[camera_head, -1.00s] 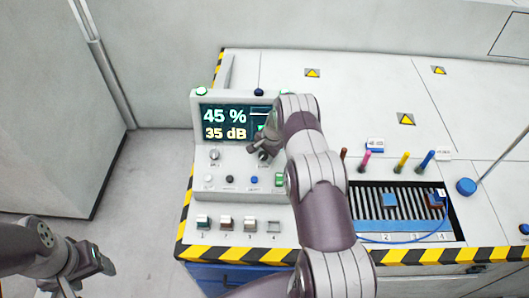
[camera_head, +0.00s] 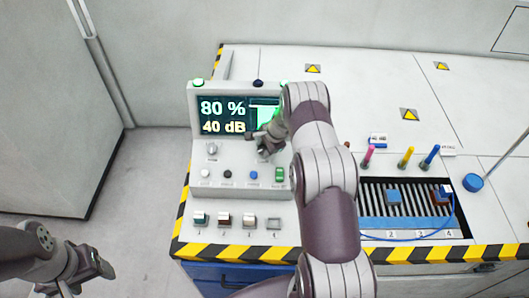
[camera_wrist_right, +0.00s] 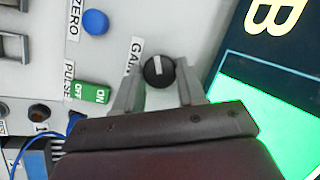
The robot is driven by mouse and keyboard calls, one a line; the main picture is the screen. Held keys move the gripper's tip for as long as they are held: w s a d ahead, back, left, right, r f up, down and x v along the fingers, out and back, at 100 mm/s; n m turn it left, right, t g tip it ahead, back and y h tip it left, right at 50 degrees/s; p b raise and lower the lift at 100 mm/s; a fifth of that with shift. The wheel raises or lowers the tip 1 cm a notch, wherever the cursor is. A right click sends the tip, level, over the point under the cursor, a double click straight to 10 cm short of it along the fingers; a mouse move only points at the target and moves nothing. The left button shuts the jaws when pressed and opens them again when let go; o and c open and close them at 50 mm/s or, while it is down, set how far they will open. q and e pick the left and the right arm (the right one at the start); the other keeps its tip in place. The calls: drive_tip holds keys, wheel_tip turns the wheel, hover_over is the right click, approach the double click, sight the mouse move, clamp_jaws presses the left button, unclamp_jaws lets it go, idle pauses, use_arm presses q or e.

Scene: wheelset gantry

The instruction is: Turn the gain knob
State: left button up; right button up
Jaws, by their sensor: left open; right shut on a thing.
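The gain knob (camera_wrist_right: 159,71) is a round black knob with a white pointer mark, beside a "GAIN" label in the right wrist view. My right gripper (camera_wrist_right: 157,82) has its two fingers on either side of the knob and is shut on it. In the head view my right gripper (camera_head: 266,145) is at the console's face and mostly hides the knob. The screen (camera_head: 224,115) reads 80 % and 40 dB. My left gripper (camera_head: 92,272) is open and empty, low at the left, away from the console.
The console (camera_head: 228,176) also carries another grey knob (camera_head: 212,149), a blue button (camera_head: 253,175), a green switch (camera_head: 280,174) and several rocker switches. Coloured probes (camera_head: 406,158) stand right of my right arm. The floor at left is clear.

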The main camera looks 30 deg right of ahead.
drive_tip(key=m+b, duration=0.1)
drive_tip(key=b, duration=0.1)
drive_tip(key=shift+s+f+m+t+b, duration=0.1)
drive_tip(key=shift+f+m+t+b, duration=0.2)
drive_tip(key=shift+m+b, duration=0.1)
drive_tip(key=shift+r+m+b, duration=0.25)
drive_tip(key=shift+m+b, duration=0.45)
drive_tip(key=shift+b, duration=0.1)
drive_tip(key=o, duration=1)
drive_tip(key=shift+t, duration=0.3)
drive_tip(key=shift+o, duration=0.2)
drive_tip(key=shift+r, duration=0.1)
drive_tip(key=b+v, duration=0.1)
drive_tip(key=v, duration=1.1)
drive_tip(key=shift+s+a+r, duration=0.15)
drive_tip(key=shift+s+r, duration=0.05)
drive_tip(key=shift+r, duration=0.1)
